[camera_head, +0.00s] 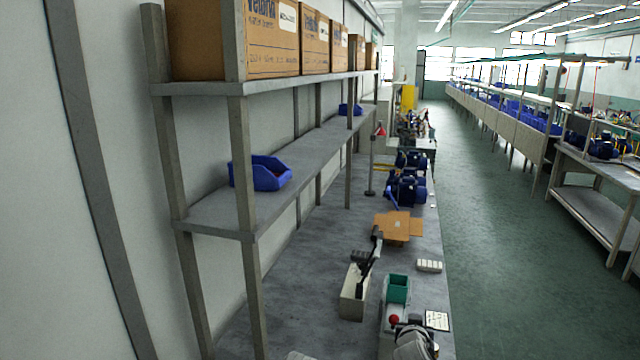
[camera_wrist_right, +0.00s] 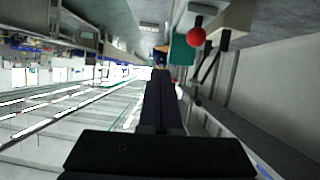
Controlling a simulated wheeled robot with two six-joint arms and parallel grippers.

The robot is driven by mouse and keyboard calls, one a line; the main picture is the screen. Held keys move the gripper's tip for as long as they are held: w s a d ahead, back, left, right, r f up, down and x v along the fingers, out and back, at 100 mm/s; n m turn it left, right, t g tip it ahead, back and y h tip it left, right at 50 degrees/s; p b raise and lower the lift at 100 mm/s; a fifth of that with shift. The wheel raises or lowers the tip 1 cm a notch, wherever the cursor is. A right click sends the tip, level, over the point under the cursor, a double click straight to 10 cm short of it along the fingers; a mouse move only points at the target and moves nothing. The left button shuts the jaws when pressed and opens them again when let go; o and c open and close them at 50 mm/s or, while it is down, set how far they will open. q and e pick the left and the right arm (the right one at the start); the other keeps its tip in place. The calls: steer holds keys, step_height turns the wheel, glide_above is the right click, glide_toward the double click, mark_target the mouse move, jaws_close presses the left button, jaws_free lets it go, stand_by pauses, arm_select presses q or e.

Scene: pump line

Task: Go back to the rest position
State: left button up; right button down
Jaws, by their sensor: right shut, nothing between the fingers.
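My right gripper (camera_wrist_right: 160,80) is shut and empty in the right wrist view, its black fingers together and pointing away from the camera. In the head view a white and black part (camera_head: 412,342) at the bottom edge appears to be my right arm; its fingertips cannot be made out there. It is close to a red knob (camera_head: 394,320) and a green bin (camera_head: 397,288) on the bench. The red knob also shows in the wrist view (camera_wrist_right: 196,36), apart from the fingers. My left gripper is in neither view.
The long grey bench (camera_head: 295,300) holds a beige box (camera_head: 352,305) with black tools, a cardboard piece (camera_head: 398,228) and blue pumps (camera_head: 406,187). Shelves above carry cartons (camera_head: 272,38) and a blue bin (camera_head: 259,173). The green aisle floor (camera_head: 500,230) on the right is clear.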

steer(key=s+a+f+n+g+y, duration=0.1)
steer(key=s+a+f+n+g, duration=0.2)
steer(key=s+a+f+g, duration=0.3)
steer(key=s+a+f+n+g+y, duration=0.2)
steer(key=s+a+f+g, duration=0.5)
steer(key=s+a, duration=0.4)
steer(key=s+n, duration=0.1)
steer(key=s, duration=0.4)
steer(key=shift+a+n, duration=0.35)
steer(key=shift+n, duration=0.05)
steer(key=shift+d+f, duration=0.1)
